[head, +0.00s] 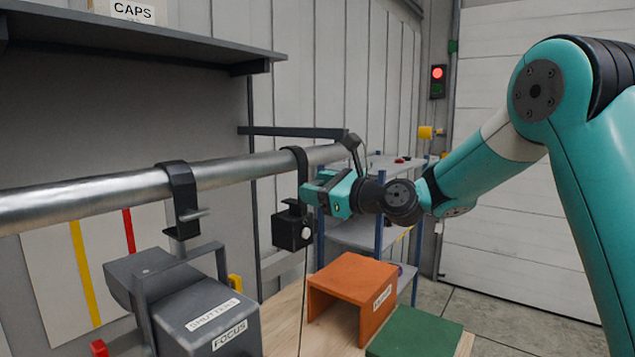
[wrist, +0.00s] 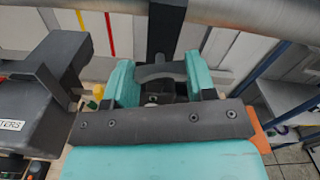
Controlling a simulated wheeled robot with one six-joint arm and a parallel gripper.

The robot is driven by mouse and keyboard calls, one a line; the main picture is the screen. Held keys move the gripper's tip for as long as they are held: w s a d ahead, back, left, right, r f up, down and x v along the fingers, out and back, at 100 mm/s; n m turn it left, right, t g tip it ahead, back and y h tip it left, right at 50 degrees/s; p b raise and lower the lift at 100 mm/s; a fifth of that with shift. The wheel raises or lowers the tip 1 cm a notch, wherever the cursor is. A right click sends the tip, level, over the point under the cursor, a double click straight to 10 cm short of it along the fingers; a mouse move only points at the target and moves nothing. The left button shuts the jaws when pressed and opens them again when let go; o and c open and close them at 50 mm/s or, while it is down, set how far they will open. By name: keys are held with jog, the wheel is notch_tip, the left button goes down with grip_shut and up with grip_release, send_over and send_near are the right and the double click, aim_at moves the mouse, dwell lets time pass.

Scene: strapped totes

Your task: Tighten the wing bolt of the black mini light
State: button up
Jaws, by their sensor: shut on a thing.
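The black mini light (head: 292,230) hangs under the metal pipe from a black hook clamp (head: 297,160), a small box with a pale round front. My gripper (head: 318,190) is at the clamp's right side, just above the light's body. In the wrist view, the clamp's black strap (wrist: 165,32) comes down from the pipe between my two teal fingers. The fingers are closed on the dark wing bolt (wrist: 160,72), whose curved wing spans the gap between them. In the head view my gripper hides the bolt.
The metal pipe (head: 100,197) runs across above. An orange block (head: 355,283) and a green block (head: 415,333) sit on the wooden table below. A dark shelf (head: 140,42) is at upper left.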

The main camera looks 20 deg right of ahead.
jog(key=shift+f+m, duration=0.1)
jog(key=shift+m, duration=1)
jog(key=o, duration=0.9)
jog(key=shift+o, duration=0.2)
jog(key=b+v, duration=0.8)
jog(key=v, duration=0.9)
jog(key=shift+d, duration=0.15)
